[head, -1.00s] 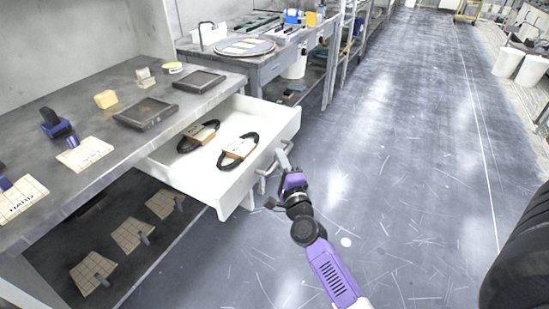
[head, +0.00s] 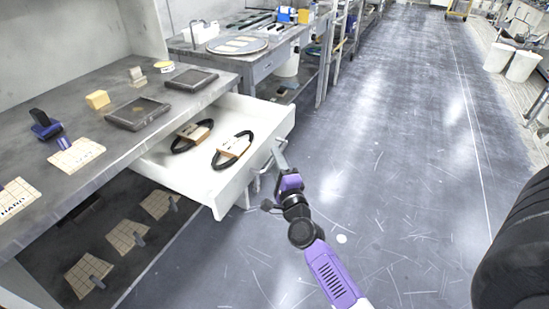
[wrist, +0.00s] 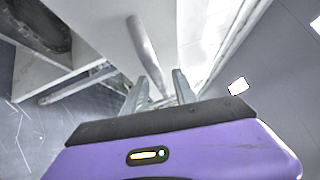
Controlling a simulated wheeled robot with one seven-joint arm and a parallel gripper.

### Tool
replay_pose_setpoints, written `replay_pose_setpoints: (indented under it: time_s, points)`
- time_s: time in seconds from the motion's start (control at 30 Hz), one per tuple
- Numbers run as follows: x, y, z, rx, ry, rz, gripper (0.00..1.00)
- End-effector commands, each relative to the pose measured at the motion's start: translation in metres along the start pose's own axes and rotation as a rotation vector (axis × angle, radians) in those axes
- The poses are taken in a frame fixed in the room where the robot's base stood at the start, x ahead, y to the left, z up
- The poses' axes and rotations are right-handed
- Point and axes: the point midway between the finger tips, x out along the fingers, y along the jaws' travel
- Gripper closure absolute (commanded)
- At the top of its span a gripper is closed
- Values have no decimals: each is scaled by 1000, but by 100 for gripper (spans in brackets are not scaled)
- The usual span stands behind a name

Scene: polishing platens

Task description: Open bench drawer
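The white bench drawer (head: 236,190) stands pulled well out from under the grey bench in the head view. Its bar handle (head: 258,184) is on the front face. My gripper (head: 279,156) is at the right part of that front, close by the handle. In the wrist view, the two fingers of my gripper (wrist: 161,82) stand apart with a visible gap. The handle bar (wrist: 146,48) runs down towards the gap between them. I see no finger closed on the bar; whether one touches it is unclear.
Two black looped belts with paper bands (head: 233,150) lie in the drawer. The grey bench top (head: 110,160) holds dark plates, blocks and cards. Tiled pads (head: 88,272) lie below. The floor (head: 400,150) to the right is clear; a dark round object (head: 515,240) stands at far right.

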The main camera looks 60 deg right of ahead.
Motion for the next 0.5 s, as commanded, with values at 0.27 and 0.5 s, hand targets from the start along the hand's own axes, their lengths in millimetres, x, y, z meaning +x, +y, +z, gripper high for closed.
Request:
replay_pose_setpoints:
  time_s: [0.27, 0.5]
  points:
    - [-46, 2, 0, -2, -2, 4, 66]
    - [-66, 1, 0, 0, -1, 3, 66]
